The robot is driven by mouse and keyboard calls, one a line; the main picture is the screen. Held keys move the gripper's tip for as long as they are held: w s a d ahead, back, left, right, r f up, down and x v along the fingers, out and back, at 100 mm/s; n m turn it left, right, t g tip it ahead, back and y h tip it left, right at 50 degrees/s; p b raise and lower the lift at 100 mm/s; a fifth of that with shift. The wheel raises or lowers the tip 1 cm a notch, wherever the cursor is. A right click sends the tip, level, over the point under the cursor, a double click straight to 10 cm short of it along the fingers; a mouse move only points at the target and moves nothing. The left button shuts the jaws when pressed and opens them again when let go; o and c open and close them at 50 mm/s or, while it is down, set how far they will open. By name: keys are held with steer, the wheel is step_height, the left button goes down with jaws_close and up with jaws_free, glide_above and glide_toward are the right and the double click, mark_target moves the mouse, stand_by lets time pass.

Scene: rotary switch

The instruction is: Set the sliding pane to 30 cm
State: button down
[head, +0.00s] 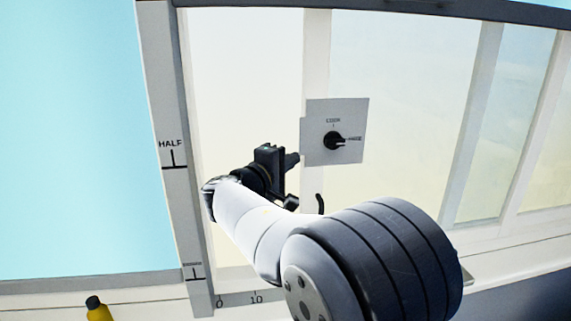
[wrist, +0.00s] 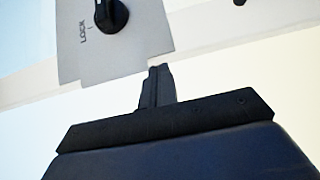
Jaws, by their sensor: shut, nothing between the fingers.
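A light grey plate (head: 350,110) is fixed on a white upright of the window. It carries a black rotary knob (head: 334,141) whose pointer faces the right-hand label, which is too small to read surely. The knob and the LOCK label also show in the wrist view (wrist: 111,15). My gripper (head: 296,158) is shut and empty, just left of the plate; its fingers show below the plate in the wrist view (wrist: 158,72). Pale window panes (head: 245,80) lie behind; I cannot tell which one slides. A sill scale (head: 238,298) reads 0 and 10; my arm hides the rest.
A dark curved hook or handle (head: 320,203) shows below the plate. A left post (head: 172,160) bears a HALF mark. A yellow bottle with a black cap (head: 97,308) stands at the bottom left. The window area right of the plate is clear.

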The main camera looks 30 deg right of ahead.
mark_target(322, 157)
steer(key=d, duration=0.2)
steer(key=s+d+b, duration=0.1)
steer(key=d+b, duration=0.1)
steer(key=d, duration=0.1)
steer(key=shift+s+d+f, duration=0.2)
steer(key=shift+s+d, duration=0.1)
steer(key=shift+s, duration=0.1)
steer(key=shift+s+d+r+b, duration=0.1)
steer(key=shift+d+r+b, duration=0.15)
steer(key=shift+d, duration=0.3)
